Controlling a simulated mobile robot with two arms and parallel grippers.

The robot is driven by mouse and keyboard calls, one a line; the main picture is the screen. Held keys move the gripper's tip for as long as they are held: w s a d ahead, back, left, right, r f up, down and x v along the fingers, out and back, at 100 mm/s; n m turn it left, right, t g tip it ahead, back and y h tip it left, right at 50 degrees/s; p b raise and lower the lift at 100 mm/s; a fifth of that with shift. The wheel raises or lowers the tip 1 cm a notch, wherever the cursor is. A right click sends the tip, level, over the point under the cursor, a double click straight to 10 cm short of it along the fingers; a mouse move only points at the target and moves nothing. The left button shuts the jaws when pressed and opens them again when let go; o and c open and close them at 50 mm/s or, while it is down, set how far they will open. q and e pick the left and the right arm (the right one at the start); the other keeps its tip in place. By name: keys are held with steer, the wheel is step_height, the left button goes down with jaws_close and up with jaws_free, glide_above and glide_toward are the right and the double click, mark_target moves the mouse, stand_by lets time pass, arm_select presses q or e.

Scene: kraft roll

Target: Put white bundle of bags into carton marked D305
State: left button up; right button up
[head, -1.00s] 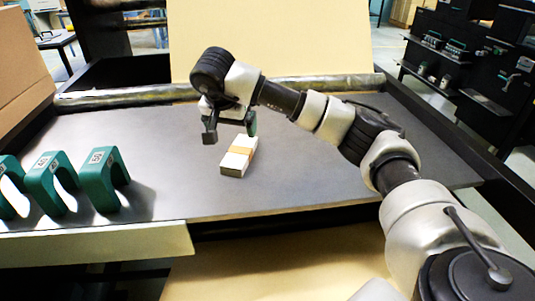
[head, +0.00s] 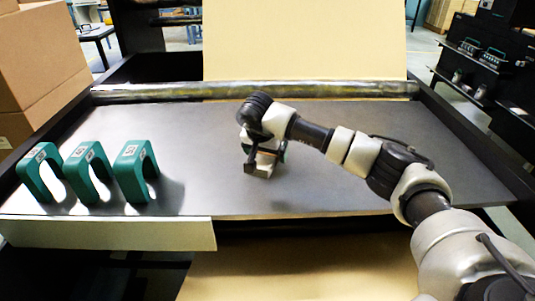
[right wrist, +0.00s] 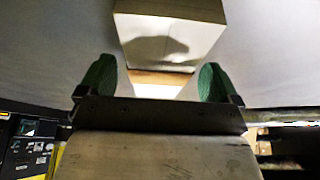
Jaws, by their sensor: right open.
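The white bundle of bags (head: 264,169) lies on the dark table top, mostly hidden under my right gripper in the head view. In the right wrist view the white bundle (right wrist: 170,42) shows with a brown band around it. My right gripper (head: 265,153) is over the bundle. Its green fingertips (right wrist: 156,82) are apart, on either side of the banded part, with visible gaps to it. My left gripper is not in view. No marking D305 can be read in these frames.
Several green arch-shaped pieces (head: 133,172) stand on the left of the table. Brown cartons (head: 45,55) stand at the far left. A foil-like roll (head: 300,90) runs along the back edge with kraft paper (head: 300,40) behind it.

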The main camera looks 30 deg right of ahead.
steer(key=shift+f, duration=0.2)
steer(key=c, duration=1.1)
steer(key=shift+r, duration=0.1)
steer(key=shift+c, duration=0.2)
steer(key=shift+r, duration=0.6)
step_height(320, 180, up, 3)
steer(key=shift+f+b, duration=0.1)
steer(key=shift+b, duration=0.35)
steer(key=s+d+r+b, duration=0.2)
steer(key=s+d+r, duration=0.5)
steer(key=s, duration=0.2)
steer(key=s+a+f+n+p, duration=0.1)
steer(key=a+f, duration=0.1)
steer(key=a, duration=0.1)
steer(key=s+a+f+n+y, duration=0.1)
steer(key=s+a+n, duration=0.1)
steer(key=a, duration=0.1)
steer(key=s+a+f+n+t+p, duration=0.1)
steer(key=a+f+n, duration=0.1)
steer(key=a, duration=0.2)
steer(key=shift+s+f+y+p, duration=0.25)
steer(key=shift+f+y+p, duration=0.05)
steer(key=shift+f+p, duration=0.05)
steer(key=s+a+f+n+y+p, duration=0.1)
steer(key=s+a+f+n, duration=0.2)
steer(key=s+a, duration=0.4)
steer(key=shift+s+a+f+n+y, duration=0.2)
steer(key=shift+a+n+y, duration=0.3)
steer(key=shift+n, duration=0.3)
